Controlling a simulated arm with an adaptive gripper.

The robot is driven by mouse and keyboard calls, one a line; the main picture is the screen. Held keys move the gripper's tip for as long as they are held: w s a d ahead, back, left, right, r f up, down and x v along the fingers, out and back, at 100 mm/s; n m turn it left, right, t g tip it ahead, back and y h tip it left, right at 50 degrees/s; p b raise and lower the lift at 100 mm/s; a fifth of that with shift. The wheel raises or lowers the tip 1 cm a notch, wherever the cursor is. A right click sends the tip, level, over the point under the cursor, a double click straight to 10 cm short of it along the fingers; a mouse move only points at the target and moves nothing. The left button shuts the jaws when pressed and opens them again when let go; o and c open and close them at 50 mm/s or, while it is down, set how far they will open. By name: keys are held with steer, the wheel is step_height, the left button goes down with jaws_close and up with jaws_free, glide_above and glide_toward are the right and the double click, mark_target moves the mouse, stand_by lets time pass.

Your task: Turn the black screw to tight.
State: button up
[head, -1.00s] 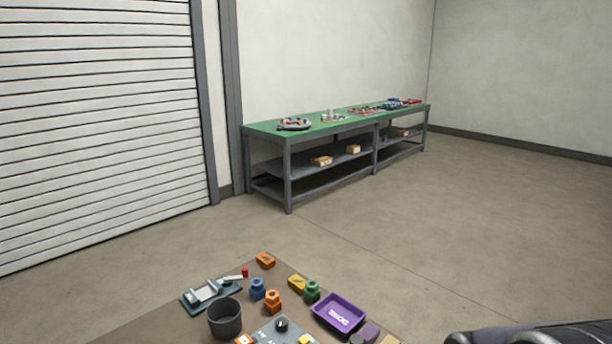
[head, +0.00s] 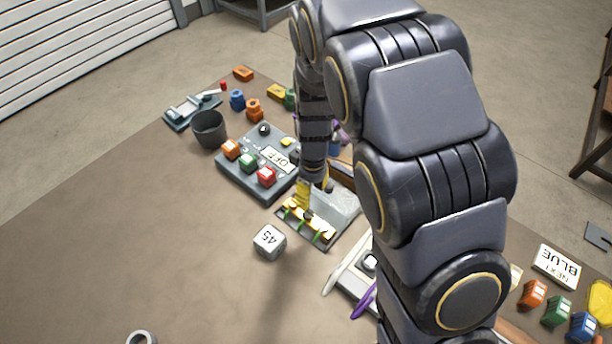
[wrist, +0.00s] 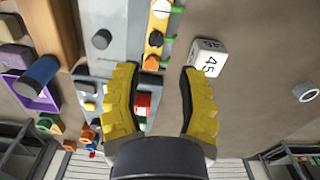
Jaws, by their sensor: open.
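A round black screw head (wrist: 102,39) stands on a grey plate (wrist: 112,14) in the wrist view, left of a row of yellow and orange pieces with green wires (wrist: 155,40). I cannot tell from its look how tight it is. My gripper (wrist: 160,85) is open with nothing between its yellow fingers. The screw lies beyond the left fingertip, apart from it. In the head view my gripper (head: 303,192) hangs just above the wired block (head: 312,228). My arm hides part of that area.
A control box (head: 255,165) with coloured buttons stands left of my gripper. A white cube marked 45 (head: 269,241) lies in front. A dark cup (head: 209,129) and a clamp-like fixture (head: 190,110) stand farther back. The table's left front (head: 110,240) is mostly clear.

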mark_target(308, 215)
steer(key=f, duration=0.1)
steer(key=w+f+n, duration=0.1)
steer(key=shift+a+f, duration=0.3)
step_height(308, 215, down, 7)
steer(key=shift+f, duration=0.15)
jaws_close()
